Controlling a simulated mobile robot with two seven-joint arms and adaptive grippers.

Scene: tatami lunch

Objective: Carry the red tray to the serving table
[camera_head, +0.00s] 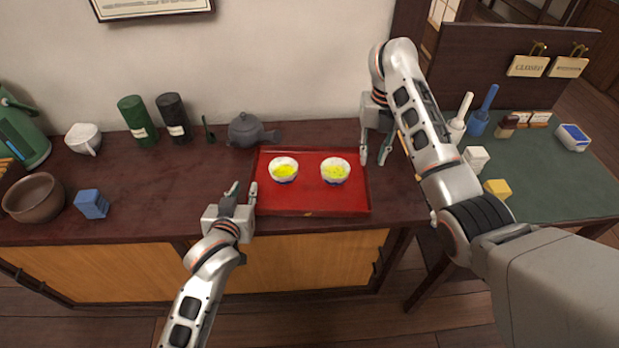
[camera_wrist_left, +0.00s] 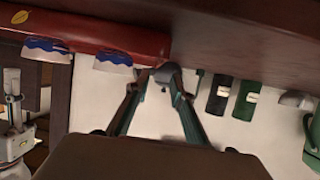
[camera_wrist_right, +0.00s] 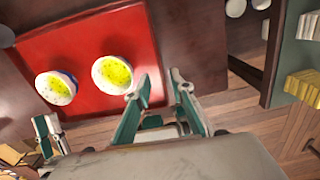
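The red tray (camera_head: 310,206) lies flat on the dark wooden counter and also shows in the right wrist view (camera_wrist_right: 90,40). It carries two white-and-blue bowls with yellow contents, a left bowl (camera_head: 284,170) and a right bowl (camera_head: 335,171). My left gripper (camera_head: 245,187) is open at the tray's left edge; whether the rim is between its fingers I cannot tell. My right gripper (camera_head: 374,154) is open at the tray's right edge, one finger on the tray side and one outside. The green-topped table (camera_head: 545,185) stands at the right.
A dark teapot (camera_head: 243,130) stands just behind the tray. Canisters (camera_head: 137,120), a brown bowl (camera_head: 34,198) and a blue block (camera_head: 91,204) are farther left. The green-topped table holds a yellow block (camera_head: 497,188), a white block (camera_head: 475,158) and bottles; its middle is clear.

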